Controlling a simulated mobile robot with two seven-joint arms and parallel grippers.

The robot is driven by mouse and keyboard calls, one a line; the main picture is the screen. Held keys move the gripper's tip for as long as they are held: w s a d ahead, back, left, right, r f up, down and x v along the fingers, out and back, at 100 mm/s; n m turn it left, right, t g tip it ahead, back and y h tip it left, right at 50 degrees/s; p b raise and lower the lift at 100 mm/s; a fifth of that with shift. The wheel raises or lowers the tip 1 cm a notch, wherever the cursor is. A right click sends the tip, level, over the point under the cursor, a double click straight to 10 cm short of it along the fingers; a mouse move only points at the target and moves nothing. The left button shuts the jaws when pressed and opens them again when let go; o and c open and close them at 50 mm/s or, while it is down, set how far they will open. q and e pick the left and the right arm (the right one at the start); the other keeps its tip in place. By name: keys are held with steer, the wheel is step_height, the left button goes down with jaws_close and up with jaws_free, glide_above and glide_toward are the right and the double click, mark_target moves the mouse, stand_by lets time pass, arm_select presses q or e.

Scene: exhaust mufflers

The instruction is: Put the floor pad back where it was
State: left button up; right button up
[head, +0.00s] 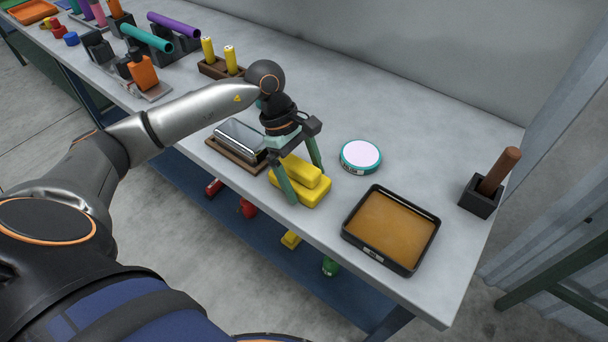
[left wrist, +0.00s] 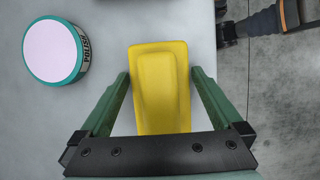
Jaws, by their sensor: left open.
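The pictures do not make plain which thing is called the floor pad; the closest thing to my gripper is a yellow stepped block (head: 311,193), with a narrower raised part on a wider base. It lies on the grey bench near the front edge. My left gripper (head: 304,181) points down over it, open, with one green finger on each side. In the left wrist view the yellow block (left wrist: 160,70) lies between the fingers, with slim gaps beside it. At the top right of that view is a dark arm part with an orange band, apparently my right arm; its jaws are unclear.
A round teal tin (head: 361,157) and a black tray (head: 375,259) with an orange-brown inside stand to the right. A wooden holder with a metallic block (head: 240,139) is at left. A black block (head: 481,195) holds a brown handle. Bare bench lies behind the tin.

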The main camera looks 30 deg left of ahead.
arm_select(q)
steer(key=v, duration=1.1)
steer(key=shift+r+b, duration=0.3)
steer(key=shift+b, duration=0.05)
steer(key=shift+a+r, duration=0.2)
steer(key=shift+r, duration=0.15)
steer(key=shift+f, duration=0.1)
